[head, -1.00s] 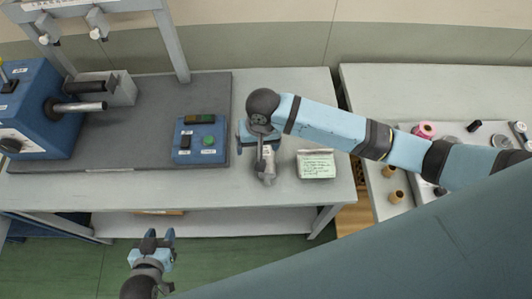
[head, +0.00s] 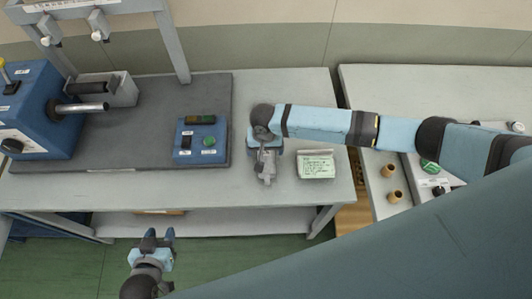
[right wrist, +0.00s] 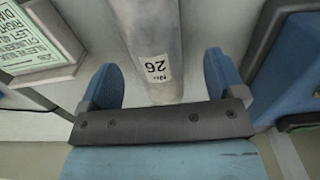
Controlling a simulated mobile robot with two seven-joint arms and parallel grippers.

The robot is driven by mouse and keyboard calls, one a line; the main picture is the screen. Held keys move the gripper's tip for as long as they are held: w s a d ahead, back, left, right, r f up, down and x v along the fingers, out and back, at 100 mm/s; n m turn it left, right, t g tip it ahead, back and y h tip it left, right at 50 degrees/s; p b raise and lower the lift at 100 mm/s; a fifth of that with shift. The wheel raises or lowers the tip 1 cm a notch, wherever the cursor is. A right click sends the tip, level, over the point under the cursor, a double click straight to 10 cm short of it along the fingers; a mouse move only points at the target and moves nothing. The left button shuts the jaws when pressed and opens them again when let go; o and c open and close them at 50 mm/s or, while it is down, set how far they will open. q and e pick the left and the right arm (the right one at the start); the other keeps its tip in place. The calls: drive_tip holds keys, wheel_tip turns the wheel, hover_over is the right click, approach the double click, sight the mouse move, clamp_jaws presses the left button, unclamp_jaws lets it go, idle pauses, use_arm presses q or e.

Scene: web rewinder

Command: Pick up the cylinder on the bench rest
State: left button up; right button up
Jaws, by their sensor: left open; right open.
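A grey metal cylinder (head: 266,174) lies on the bench right of the dark mat, partly hidden under my right gripper (head: 265,149). In the right wrist view the cylinder (right wrist: 152,40) carries a white label with "26" and runs between the two blue fingers of the gripper (right wrist: 162,78). The gripper is open, with a gap on each side of the cylinder. The rest under it is mostly hidden. My left gripper (head: 157,237) is open and empty, in front of the bench over the green floor.
A card holder (head: 317,166) stands just right of the cylinder. A blue button box (head: 200,140) is on the mat to the left. The blue rewinder (head: 40,110) has a metal shaft, with a dark roll (head: 92,87) behind it. A second table (head: 420,85) stands to the right.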

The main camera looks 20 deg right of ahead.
sight(266, 153)
drive_tip(key=shift+w+d+f, duration=0.1)
drive_tip(key=shift+d+f, duration=0.05)
drive_tip(key=shift+f, duration=0.85)
drive_tip(key=shift+w+d+f, duration=0.1)
drive_tip(key=shift+f, duration=0.85)
drive_tip(key=c, duration=1.3)
drive_tip(key=shift+c, duration=0.6)
drive_tip(key=shift+r, duration=0.15)
